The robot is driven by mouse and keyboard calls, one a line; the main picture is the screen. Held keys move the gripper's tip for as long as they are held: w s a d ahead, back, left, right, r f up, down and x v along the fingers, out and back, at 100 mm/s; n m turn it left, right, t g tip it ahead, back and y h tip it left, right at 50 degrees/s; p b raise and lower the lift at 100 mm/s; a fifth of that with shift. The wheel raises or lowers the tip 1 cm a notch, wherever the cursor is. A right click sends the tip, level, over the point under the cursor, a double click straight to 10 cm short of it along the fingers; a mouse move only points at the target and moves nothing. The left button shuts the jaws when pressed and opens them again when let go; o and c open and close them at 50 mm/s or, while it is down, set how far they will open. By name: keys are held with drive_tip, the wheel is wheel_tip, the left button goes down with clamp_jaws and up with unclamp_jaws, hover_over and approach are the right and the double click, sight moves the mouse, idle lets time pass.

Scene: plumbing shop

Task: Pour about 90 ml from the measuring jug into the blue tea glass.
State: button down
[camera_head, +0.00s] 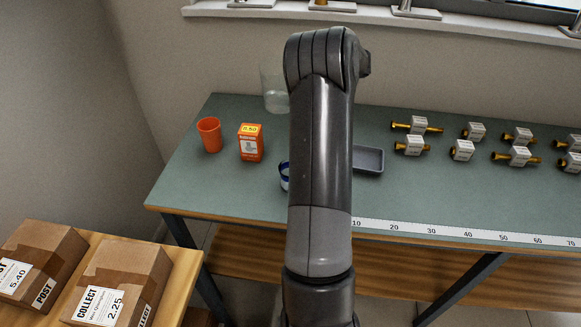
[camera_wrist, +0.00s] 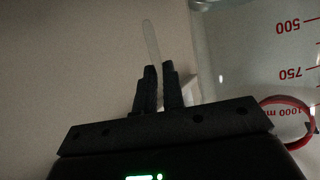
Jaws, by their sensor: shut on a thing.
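The measuring jug (camera_head: 271,88), clear and pale, shows left of my arm near the table's back edge in the head view, partly hidden by the arm. It looks about upright; I cannot tell its height above the table. In the wrist view the jug's wall (camera_wrist: 240,45) fills the right side, with red marks 500, 750 and 1000 ml. My gripper (camera_wrist: 159,75) is shut on a thin pale strip beside the jug, which looks like its handle. The blue tea glass (camera_head: 284,176) shows as a blue-edged sliver, mostly hidden behind my arm. Its inside is hidden.
An orange cup (camera_head: 209,136) and an orange box (camera_head: 251,143) stand left on the green table (camera_head: 230,185). A grey tray (camera_head: 369,160) lies right of my arm. Several brass fittings (camera_head: 411,146) with tags stand further right. A ruler strip (camera_head: 460,234) runs along the front edge.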

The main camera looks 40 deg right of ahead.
drive_tip(key=s+a+f+n+g+y, duration=0.2)
drive_tip(key=f+n+y, duration=0.1)
drive_tip(key=f, duration=0.2)
drive_tip(key=s+a+f+n+g+y, duration=0.2)
drive_tip(key=f+n+y, duration=0.1)
drive_tip(key=f, duration=0.2)
drive_tip(key=shift+s+n+y, duration=0.3)
drive_tip(key=shift+s, duration=0.1)
drive_tip(key=shift+a+r, duration=0.1)
